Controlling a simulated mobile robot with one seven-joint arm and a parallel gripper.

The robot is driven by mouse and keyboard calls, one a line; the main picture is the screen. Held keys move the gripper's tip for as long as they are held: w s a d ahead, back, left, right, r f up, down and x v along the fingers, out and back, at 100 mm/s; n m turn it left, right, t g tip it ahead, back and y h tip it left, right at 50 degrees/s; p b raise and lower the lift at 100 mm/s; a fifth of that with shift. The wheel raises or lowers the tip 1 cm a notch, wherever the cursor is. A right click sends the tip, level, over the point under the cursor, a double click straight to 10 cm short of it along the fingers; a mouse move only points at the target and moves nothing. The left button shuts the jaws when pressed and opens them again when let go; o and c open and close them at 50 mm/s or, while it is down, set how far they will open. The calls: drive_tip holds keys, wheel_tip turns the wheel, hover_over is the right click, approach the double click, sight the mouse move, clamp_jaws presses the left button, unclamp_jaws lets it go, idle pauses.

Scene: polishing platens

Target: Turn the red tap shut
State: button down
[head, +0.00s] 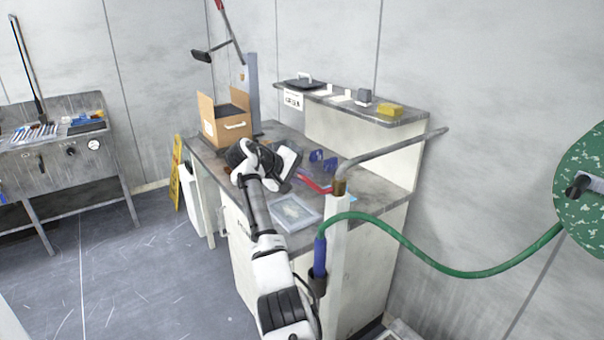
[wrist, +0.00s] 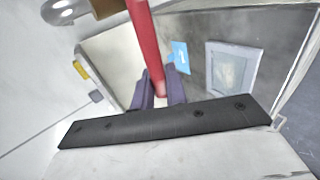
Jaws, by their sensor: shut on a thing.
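The red tap's lever (head: 316,185) juts left from the brass valve body (head: 340,187) on the white post in the head view. In the wrist view the red lever (wrist: 143,40) comes down from the top, and its end lies between my fingers. My gripper (wrist: 158,92) is shut on this lever end. In the head view my gripper (head: 299,177) is at the lever's left end, its fingertips partly hidden by the hand. The grey spout (head: 395,148) runs up and right from the valve.
The worktop holds a clear-lidded tray (head: 296,212) and a cardboard box (head: 225,120). Two small blue items (head: 316,156) sit behind the lever. A shelf (head: 350,103) with a yellow sponge (head: 391,110) stands behind. A green hose (head: 440,264) hangs at right.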

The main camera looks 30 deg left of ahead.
drive_tip(key=shift+f, duration=0.25)
idle(0.4)
drive_tip(key=c, duration=1.5)
unclamp_jaws()
drive_tip(key=shift+a+f, duration=0.1)
drive_tip(key=shift+s, duration=0.1)
drive_tip(key=b+v, duration=0.2)
drive_tip(key=v, duration=0.5)
drive_tip(key=b+v, duration=0.2)
drive_tip(key=v, duration=0.4)
drive_tip(key=shift+s+a+b, duration=0.25)
drive_tip(key=shift+a+b, duration=0.05)
